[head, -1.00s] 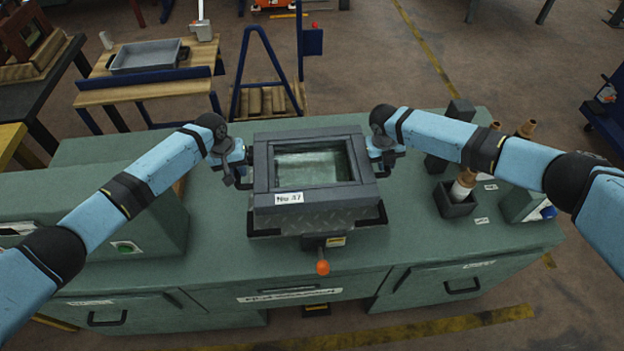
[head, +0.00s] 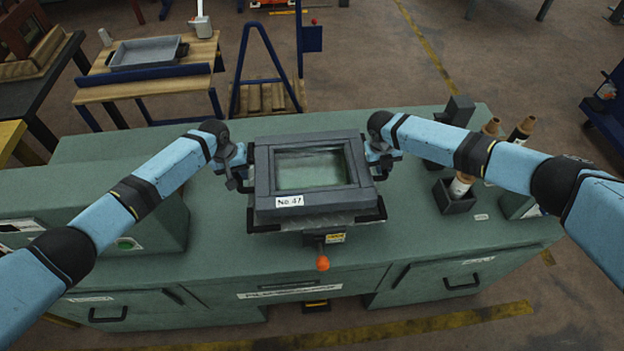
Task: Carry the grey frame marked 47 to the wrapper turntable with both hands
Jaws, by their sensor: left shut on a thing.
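The grey frame marked 47 (head: 264,176) is level over a dark metal plate with raised edges (head: 376,213), which looks like the wrapper turntable, in the middle of the green bench. Its white number label faces me. A pale, glassy surface shows through its opening. My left gripper (head: 241,174) is shut on the frame's left side. My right gripper (head: 375,165) is at the frame's right side, its fingertips partly hidden, so I cannot tell how its jaws stand. The frame hides most of the plate, and I cannot tell whether they touch.
An orange knob (head: 323,263) sticks out below the plate at the front. Brown-capped rolls stand on the right, one in a black holder (head: 454,198). A green housing (head: 150,225) stands on the left. A wooden side table (head: 150,88) with a grey tray is behind.

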